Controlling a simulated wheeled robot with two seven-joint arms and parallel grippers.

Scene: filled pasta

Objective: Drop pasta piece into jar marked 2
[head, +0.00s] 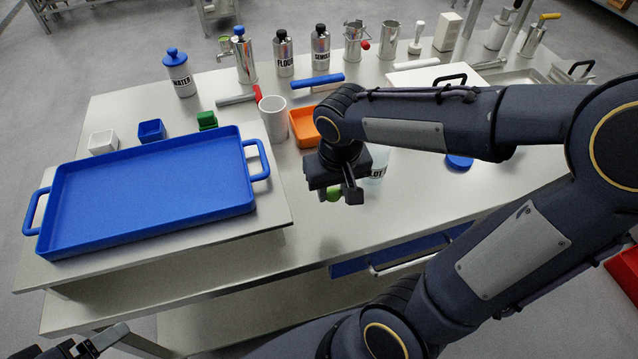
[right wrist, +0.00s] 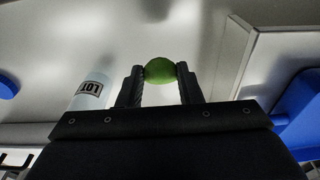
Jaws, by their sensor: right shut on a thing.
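My right gripper (head: 338,193) is shut on a round green pasta piece (head: 332,194) and holds it over the steel table. In the right wrist view the pasta piece (right wrist: 161,72) sits between the two fingertips (right wrist: 160,80). A pale jar (head: 377,168) with a label stands just right of the gripper, partly hidden by my arm. In the right wrist view the jar (right wrist: 92,90) is left of the fingers; its label reads "LOT", and I see no number. My left gripper (head: 95,346) is at the bottom left edge, partly cut off; its opening is unclear.
A large blue tray (head: 245,137) lies on the left of the table. A white cup (head: 273,118) and an orange bin (head: 302,127) stand behind my right gripper. A blue lid (head: 459,161) lies right of the jar. Bottles and metal containers line the back.

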